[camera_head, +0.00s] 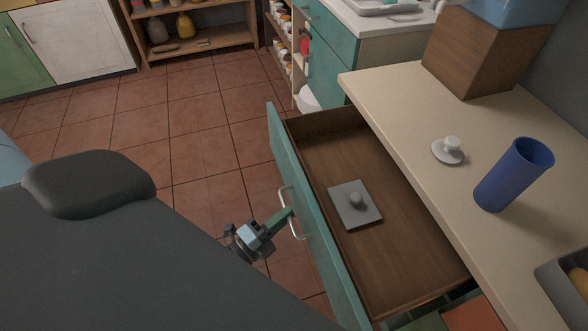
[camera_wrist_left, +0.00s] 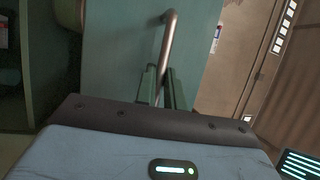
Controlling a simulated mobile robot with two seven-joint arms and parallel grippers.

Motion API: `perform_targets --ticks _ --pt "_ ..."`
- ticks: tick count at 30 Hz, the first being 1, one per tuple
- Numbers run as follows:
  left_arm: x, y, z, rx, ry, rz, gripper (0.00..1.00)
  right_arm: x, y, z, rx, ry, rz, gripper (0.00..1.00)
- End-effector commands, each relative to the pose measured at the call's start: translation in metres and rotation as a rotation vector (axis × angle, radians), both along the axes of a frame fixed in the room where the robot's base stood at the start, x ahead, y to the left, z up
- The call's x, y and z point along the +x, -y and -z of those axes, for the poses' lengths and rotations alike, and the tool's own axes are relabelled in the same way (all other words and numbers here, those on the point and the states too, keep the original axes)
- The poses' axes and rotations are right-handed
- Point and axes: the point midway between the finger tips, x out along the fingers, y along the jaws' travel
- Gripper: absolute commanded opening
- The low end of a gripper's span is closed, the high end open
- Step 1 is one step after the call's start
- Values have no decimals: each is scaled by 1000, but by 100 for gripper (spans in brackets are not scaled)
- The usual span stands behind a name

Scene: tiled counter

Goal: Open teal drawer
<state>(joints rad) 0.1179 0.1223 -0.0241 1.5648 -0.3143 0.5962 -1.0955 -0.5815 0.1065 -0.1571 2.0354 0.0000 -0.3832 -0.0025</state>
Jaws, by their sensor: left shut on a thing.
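The teal drawer (camera_head: 320,232) is pulled out from under the counter, and its wooden inside shows in the head view. A grey square lid with a knob (camera_head: 355,203) lies on the drawer floor. A curved metal handle (camera_head: 292,212) is on the drawer's teal front. My left gripper (camera_head: 287,217) is shut on that handle. In the left wrist view, the handle (camera_wrist_left: 169,45) runs down between the two green fingers (camera_wrist_left: 160,88), with the teal front (camera_wrist_left: 120,50) behind it. My right gripper is in neither view.
The counter (camera_head: 400,100) holds a blue cup (camera_head: 512,175), a small white knobbed lid (camera_head: 448,150) and a wooden box (camera_head: 485,50). A dark tray (camera_head: 565,285) is at the right edge. Open tiled floor (camera_head: 200,150) lies left of the drawer.

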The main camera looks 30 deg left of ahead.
Motion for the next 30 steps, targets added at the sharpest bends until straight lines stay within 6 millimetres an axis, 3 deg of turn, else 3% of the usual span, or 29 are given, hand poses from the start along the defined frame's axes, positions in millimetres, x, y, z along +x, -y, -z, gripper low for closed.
perform_targets --ticks 6,12,27,28,30 --pt "-28 -21 0 1 -2 0 0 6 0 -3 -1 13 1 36" --pt "-43 -33 0 0 0 0 0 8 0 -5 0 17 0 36" --pt "-48 -38 0 -1 0 -1 0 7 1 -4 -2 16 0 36" --pt "-48 -38 0 -1 0 -1 12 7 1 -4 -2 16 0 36" --pt "-48 -38 0 -1 0 -1 21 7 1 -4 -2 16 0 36"
